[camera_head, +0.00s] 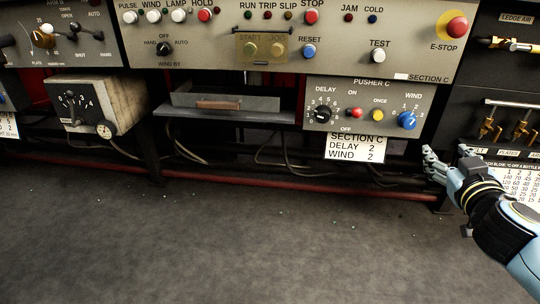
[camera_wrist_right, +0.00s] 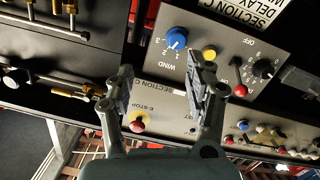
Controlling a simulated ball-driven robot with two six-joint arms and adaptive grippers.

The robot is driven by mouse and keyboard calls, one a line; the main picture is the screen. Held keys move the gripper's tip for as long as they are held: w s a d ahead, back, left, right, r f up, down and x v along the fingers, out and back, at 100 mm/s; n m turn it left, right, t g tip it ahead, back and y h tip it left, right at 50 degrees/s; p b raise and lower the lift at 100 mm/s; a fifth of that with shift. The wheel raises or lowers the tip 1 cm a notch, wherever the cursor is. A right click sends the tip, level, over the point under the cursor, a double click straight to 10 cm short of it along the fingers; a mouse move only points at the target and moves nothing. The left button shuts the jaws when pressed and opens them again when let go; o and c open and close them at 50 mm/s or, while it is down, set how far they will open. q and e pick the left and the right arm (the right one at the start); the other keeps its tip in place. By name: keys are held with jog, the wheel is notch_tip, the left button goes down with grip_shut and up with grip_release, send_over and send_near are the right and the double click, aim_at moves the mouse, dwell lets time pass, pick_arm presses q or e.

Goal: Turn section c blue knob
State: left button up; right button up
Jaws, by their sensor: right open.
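The section C blue knob (camera_head: 407,120) is the WIND knob at the right of the grey PUSHER C panel (camera_head: 338,96). A white card (camera_head: 356,148) under the panel reads SECTION C, DELAY 2, WIND 2. My left gripper is not in view.
The red E-STOP (camera_head: 456,27) is above right. Brass valves (camera_head: 489,128) stand at the right.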

aim_at(410, 124)
pick_arm(q)
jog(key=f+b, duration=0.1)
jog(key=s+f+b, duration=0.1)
jog(key=b, duration=0.1)
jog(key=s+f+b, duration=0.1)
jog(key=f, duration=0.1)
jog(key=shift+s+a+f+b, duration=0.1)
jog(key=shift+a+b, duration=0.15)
jog(key=shift+b, duration=0.05)
pick_arm(e)
jog(key=shift+n+t+y, duration=0.3)
jog(key=shift+n+t, duration=0.4)
jog(key=shift+t, duration=0.1)
jog(key=a+x, duration=0.1)
jog(key=x, duration=0.4)
jog(key=a+x, duration=0.1)
jog(key=x, duration=0.3)
jog(key=a+f+x, duration=0.1)
jog(key=x, duration=0.4)
jog(key=shift+w+d, duration=0.1)
jog(key=shift+w, duration=0.5)
grip_shut()
